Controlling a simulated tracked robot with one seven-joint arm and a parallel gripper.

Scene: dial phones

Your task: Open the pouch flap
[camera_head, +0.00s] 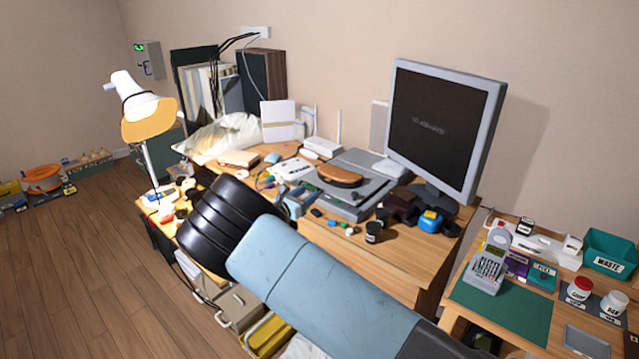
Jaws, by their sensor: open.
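A brown, rounded, leather-like item (340,175) with a paler edge lies on top of a flat grey device (352,207) on the wooden desk. It may be the pouch; I cannot make out its flap. A dark brown item (401,207) sits to its right, below the monitor; its shape is unclear. My blue and black arm crosses the foreground in front of the desk and hides part of its front. My gripper is not visible in this view.
A large monitor (443,128) stands at the desk's right. A lit lamp (147,121) stands at the left. Small jars and a blue-yellow item (430,221) lie near the front edge. A second table at right holds a handheld phone (489,266) and a waste bin (609,254).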

